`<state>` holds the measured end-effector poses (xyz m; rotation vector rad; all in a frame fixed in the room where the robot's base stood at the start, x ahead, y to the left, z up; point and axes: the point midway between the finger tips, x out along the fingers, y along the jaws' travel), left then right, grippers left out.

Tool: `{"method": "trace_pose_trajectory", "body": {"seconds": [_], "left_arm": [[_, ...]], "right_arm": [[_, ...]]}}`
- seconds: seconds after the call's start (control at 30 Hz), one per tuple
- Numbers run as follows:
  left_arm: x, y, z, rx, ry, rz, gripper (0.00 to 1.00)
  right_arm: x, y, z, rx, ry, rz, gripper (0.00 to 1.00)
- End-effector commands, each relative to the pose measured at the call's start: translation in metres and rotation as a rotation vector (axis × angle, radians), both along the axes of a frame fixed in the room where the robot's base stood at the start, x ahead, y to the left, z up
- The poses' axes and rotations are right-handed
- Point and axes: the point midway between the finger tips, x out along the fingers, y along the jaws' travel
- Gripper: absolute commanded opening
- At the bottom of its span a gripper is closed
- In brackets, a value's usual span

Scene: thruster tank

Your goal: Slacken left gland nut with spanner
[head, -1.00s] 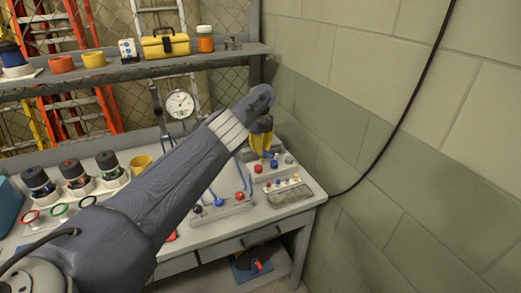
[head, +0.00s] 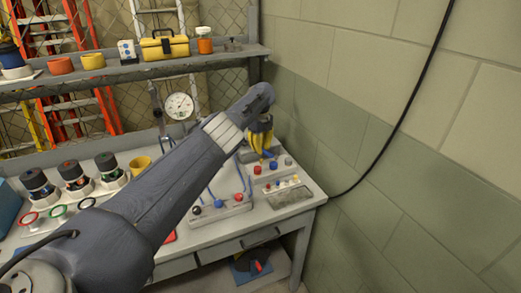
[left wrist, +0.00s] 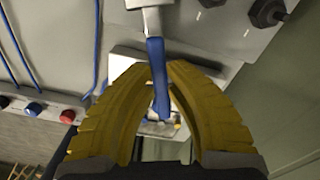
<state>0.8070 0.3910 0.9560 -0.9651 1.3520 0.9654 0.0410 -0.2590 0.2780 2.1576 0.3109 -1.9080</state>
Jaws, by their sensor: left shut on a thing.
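My left gripper (head: 262,149) has yellow ribbed fingers and is above the back right of the bench in the head view. In the left wrist view, its fingers (left wrist: 160,68) are shut on the blue handle of what looks like the spanner (left wrist: 157,58). A pale grey metal part continues from the handle at the top edge. Two dark hex fittings, perhaps the gland nuts, show at the upper right; the larger one (left wrist: 267,12) stands apart from the spanner. I cannot tell which is the left gland nut. My right gripper is not in view.
A block with red and blue knobs (head: 265,170) and a grey tray (head: 290,197) are below the gripper. A dial gauge (head: 179,106) stands behind my arm. A shelf (head: 130,74) crosses behind the bench. A block wall and black cable (head: 400,122) are at right.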

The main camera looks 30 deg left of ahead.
Motion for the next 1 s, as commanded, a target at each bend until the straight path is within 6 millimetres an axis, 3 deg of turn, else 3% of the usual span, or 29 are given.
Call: {"method": "trace_pose_trajectory", "body": {"seconds": [1.0], "left_arm": [[-0.001, 0.002, 0.013, 0.004, -0.001, 0.002, 0.0]], "right_arm": [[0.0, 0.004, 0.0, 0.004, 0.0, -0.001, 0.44]]}}
